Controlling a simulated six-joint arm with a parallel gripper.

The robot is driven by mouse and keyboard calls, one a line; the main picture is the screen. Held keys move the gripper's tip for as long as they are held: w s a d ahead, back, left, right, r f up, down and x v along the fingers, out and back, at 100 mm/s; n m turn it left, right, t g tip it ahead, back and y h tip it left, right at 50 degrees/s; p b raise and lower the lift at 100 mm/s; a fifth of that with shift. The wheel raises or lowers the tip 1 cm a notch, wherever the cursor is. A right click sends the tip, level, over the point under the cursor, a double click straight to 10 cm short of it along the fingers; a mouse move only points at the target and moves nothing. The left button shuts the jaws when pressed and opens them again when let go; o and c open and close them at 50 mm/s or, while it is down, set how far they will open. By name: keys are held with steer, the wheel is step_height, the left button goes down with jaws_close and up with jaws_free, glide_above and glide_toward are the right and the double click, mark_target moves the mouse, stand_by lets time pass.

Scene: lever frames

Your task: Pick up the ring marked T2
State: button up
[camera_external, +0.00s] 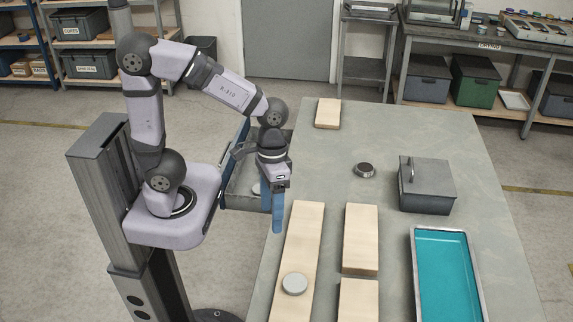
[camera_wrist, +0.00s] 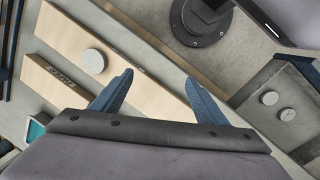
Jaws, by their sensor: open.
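No T2 marking is readable in either view, so I cannot tell which piece is the ring. A pale grey round piece (camera_external: 294,284) lies on the long wooden board (camera_external: 303,235); a round piece (camera_wrist: 93,61) also lies on a board in the wrist view. Two small grey round pieces (camera_wrist: 270,98) (camera_wrist: 288,114) lie in a grey tray (camera_wrist: 258,112) at right there. A darker round piece (camera_external: 364,170) sits on the table. My gripper (camera_external: 276,226) points down, open and empty, above the table's left side; its blue fingers (camera_wrist: 158,78) are spread in the wrist view.
Two more wooden boards (camera_external: 360,238) (camera_external: 358,300) lie right of the long one, and another (camera_external: 328,112) at the back. A grey lidded box (camera_external: 427,188) and a teal-filled tray (camera_external: 445,280) stand at right.

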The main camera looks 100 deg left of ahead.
steer(key=w+a+n+h, duration=0.1)
steer(key=w+n, duration=0.1)
steer(key=w+a+f+n+t+b, duration=0.1)
steer(key=w+a+n, duration=0.1)
steer(key=w+n, duration=0.1)
steer(key=w+a+n+h+b, duration=0.1)
steer(key=w+n, duration=0.1)
steer(key=shift+w+a+f+n+t+h, duration=0.15)
steer(key=shift+n+t+h, duration=0.15)
steer(key=shift+n+t, duration=0.1)
steer(key=w+a+n+t+h+b, duration=0.2)
steer(key=w+a+n+t+b, duration=0.45)
steer(key=a+n, duration=0.9)
steer(key=w+a+r+n+t+y, duration=0.15)
steer(key=a+n+t, duration=0.3)
steer(key=a, duration=1.25)
glide_toward(364, 167)
steer(key=shift+w+d+r+m+y, duration=0.3)
steer(key=shift+w+r+m+y, duration=0.1)
steer(key=shift+y, duration=0.05)
steer(key=shift+f, duration=0.35)
steer(key=shift+p+x, duration=1.1)
steer(key=shift+x, duration=2.5)
steer(key=shift+f, duration=0.1)
